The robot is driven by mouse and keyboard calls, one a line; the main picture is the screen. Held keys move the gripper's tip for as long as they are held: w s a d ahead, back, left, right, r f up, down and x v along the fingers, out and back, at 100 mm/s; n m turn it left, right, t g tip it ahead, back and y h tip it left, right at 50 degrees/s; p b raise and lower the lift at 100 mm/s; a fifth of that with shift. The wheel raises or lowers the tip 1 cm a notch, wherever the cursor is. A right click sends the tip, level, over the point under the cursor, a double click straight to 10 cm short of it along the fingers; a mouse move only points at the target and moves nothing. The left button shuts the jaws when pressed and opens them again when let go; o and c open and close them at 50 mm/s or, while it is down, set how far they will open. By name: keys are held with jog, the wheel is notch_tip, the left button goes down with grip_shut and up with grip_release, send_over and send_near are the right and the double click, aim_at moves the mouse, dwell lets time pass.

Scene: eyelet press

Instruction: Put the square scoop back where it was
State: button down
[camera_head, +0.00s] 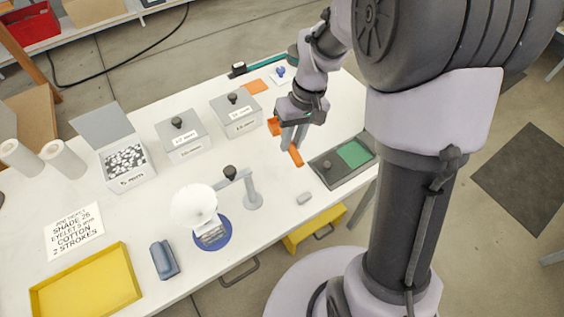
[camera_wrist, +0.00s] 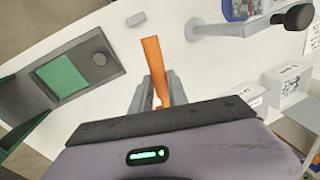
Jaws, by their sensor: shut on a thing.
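My gripper (camera_head: 291,141) is shut on an orange tool, which I take to be the square scoop (camera_head: 296,156). Orange shows on both sides of the fingers in the head view, held above the white table (camera_head: 265,165). In the wrist view the scoop (camera_wrist: 153,58) stands up between the fingertips (camera_wrist: 160,88) as a narrow orange strip. An orange square patch (camera_head: 255,87) lies flat on the table behind the grey boxes. A white card with a blue item (camera_head: 280,72) lies beside it.
A dark tray with a green pad (camera_head: 355,153) is right of my gripper. Two lidded grey boxes (camera_head: 235,115) (camera_head: 184,137) stand to the left. An eyelet press (camera_head: 252,200) stands in front, near a small grey block (camera_head: 304,198).

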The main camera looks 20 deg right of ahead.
aim_at(297, 157)
jog(key=s, duration=0.1)
jog(key=s+n, duration=0.1)
jog(key=s, duration=0.1)
jog(key=s+n, duration=0.1)
jog(key=shift+s+f, duration=0.15)
jog(key=shift+f, duration=0.2)
notch_tip(297, 157, down, 9)
jog(key=b, duration=0.3)
jog(key=shift+d+b, duration=0.1)
jog(key=shift+b, duration=0.3)
jog(key=shift+f, duration=0.1)
jog(key=c, duration=1.3)
grip_release()
